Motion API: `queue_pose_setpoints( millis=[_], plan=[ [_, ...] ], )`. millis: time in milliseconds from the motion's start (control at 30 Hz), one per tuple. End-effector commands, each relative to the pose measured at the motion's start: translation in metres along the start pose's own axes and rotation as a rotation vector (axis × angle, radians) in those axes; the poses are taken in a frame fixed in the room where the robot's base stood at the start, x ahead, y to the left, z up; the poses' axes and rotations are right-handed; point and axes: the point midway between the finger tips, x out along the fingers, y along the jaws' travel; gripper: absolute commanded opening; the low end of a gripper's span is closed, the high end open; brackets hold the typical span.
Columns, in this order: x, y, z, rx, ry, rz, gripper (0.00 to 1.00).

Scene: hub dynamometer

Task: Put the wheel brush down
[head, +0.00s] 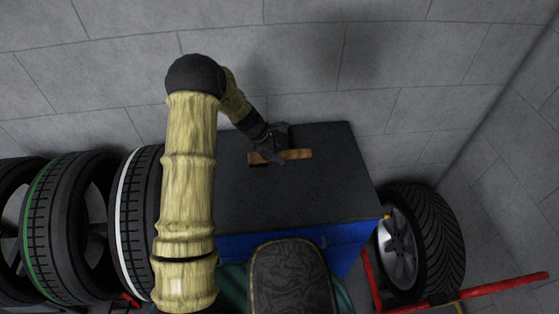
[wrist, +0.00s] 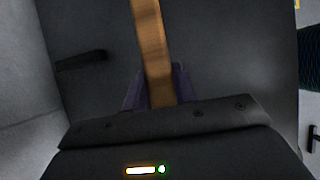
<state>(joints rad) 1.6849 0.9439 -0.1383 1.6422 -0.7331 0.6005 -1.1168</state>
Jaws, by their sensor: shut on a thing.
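The wheel brush (head: 297,154) has a light wooden handle and lies roughly level at the black top (head: 305,197) of a blue cabinet. In the wrist view the wooden handle (wrist: 150,38) runs up from between my two dark fingers (wrist: 157,88). The bristles do not show clearly. I cannot tell whether the brush touches the top or is slightly above it.
The rest of the cabinet top is clear. Several tyres (head: 65,225) stand at the left, and a wheel (head: 425,240) stands at the right by a red rail (head: 505,288). A grey block wall (head: 300,60) is close behind. A dark elongated shape (wrist: 80,60) is unclear.

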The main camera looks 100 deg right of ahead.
Motion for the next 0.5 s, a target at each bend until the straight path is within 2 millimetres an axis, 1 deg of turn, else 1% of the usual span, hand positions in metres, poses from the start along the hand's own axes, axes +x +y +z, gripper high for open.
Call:
queue_pose_setpoints(
  millis=[367,500],
  plan=[
    [0.005,0.001,-0.003,0.000,0.000,0.001,0.00],
    [0.018,0.000,-0.010,-0.003,-0.001,-0.001,0.00]
  ],
)
